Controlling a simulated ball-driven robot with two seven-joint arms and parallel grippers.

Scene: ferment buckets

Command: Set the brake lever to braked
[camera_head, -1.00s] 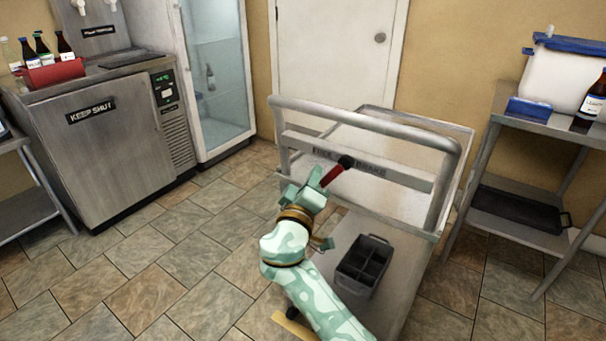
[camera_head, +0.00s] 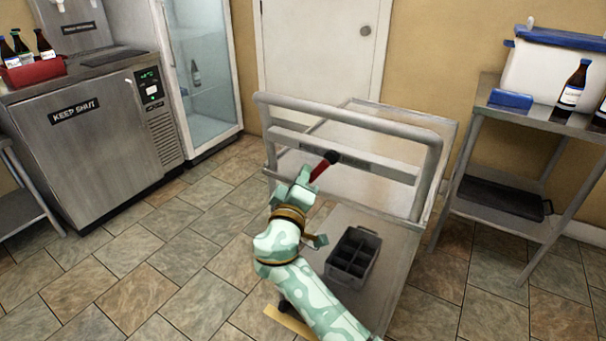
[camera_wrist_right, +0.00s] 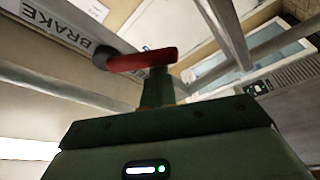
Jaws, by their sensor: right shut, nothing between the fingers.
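The brake lever (camera_head: 321,169) is a red handle on a black pivot, mounted on the crossbar of the grey cart (camera_head: 430,160). It slants down and left from the pivot in the head view. In the right wrist view the red lever (camera_wrist_right: 145,60) runs to the right from the pivot, beside a BRAKE label (camera_wrist_right: 62,32). My right gripper (camera_head: 305,177) is shut and empty at the lever's free end. Its fingertips (camera_wrist_right: 158,75) overlap the lever in the right wrist view; I cannot tell whether they touch. My left gripper is out of view.
A dark divided crate (camera_head: 353,257) sits on the cart deck. A KEEP SHUT cabinet (camera_head: 90,140) and glass-door fridge (camera_head: 205,75) stand left. A steel table (camera_head: 500,120) with bottles and a white tub (camera_head: 550,70) stands right. The tiled floor at left is clear.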

